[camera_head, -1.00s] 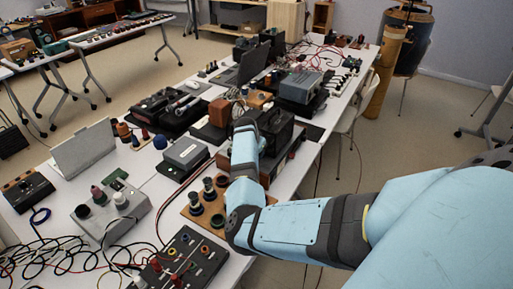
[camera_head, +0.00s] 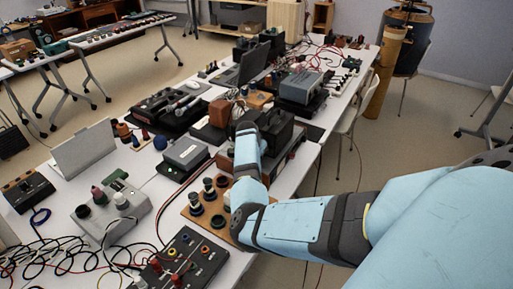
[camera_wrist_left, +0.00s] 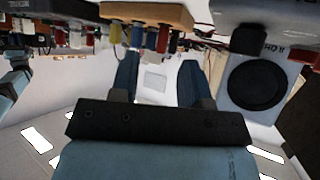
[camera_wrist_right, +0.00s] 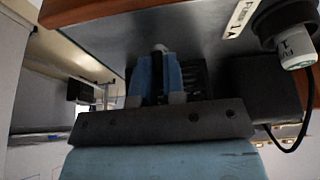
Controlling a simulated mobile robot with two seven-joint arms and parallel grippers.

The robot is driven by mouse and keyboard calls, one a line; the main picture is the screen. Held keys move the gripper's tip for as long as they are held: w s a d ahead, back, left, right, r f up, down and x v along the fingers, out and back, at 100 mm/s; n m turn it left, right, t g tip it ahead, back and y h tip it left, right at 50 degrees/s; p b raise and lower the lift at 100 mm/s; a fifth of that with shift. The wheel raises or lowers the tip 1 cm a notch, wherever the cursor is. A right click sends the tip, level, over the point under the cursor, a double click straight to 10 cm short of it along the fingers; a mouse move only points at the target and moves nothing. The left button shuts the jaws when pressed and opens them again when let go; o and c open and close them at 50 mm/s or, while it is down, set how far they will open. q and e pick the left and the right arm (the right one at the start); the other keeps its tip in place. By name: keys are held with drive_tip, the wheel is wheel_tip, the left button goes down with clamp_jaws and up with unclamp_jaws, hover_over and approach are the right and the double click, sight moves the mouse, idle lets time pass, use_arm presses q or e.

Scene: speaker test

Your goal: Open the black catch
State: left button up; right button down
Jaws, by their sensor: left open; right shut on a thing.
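My right gripper (camera_wrist_right: 158,75) is shut, its blue fingers close together on a small dark piece, which looks like the black catch (camera_wrist_right: 159,48). The catch is mostly hidden between the fingers, against the dark face of a case with brown edges (camera_wrist_right: 100,8). In the head view my right arm reaches in from the right. Its hand is at the near left side of a black box (camera_head: 280,128), and its fingertips cannot be made out. My left gripper (camera_wrist_left: 158,82) is open and empty in the left wrist view. It is out of the head view.
A wooden board with dark knobs (camera_head: 203,222) sits close beside my right wrist. A grey box (camera_head: 187,153), a black panel with coloured sockets (camera_head: 185,258) and loose cables crowd the table. The floor (camera_head: 340,225) right of the table is mostly open.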

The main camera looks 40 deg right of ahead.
drive_tip(key=n+p, duration=0.2)
drive_tip(key=n+t+p, duration=0.1)
drive_tip(key=n+p, duration=0.1)
drive_tip(key=n+t+y+p, duration=0.1)
drive_tip(key=p, duration=0.2)
drive_tip(key=shift+s+d+r+n, duration=0.2)
drive_tip(key=shift+s+n, duration=0.1)
drive_tip(key=shift+n, duration=0.1)
drive_tip(key=shift+n+y+p, duration=0.3)
drive_tip(key=shift+n+p, duration=0.35)
drive_tip(key=shift+n, duration=0.15)
drive_tip(key=shift+d+f+n+t+y+p, duration=0.1)
drive_tip(key=shift+n+t+y+p, duration=0.3)
drive_tip(key=shift+n, duration=0.45)
drive_tip(key=shift+d+f+n+t+y+p, duration=0.1)
drive_tip(key=shift+n+y+p, duration=0.1)
drive_tip(key=shift+n+p, duration=0.5)
drive_tip(key=shift+n, duration=0.25)
drive_tip(key=c, duration=1.2)
unclamp_jaws()
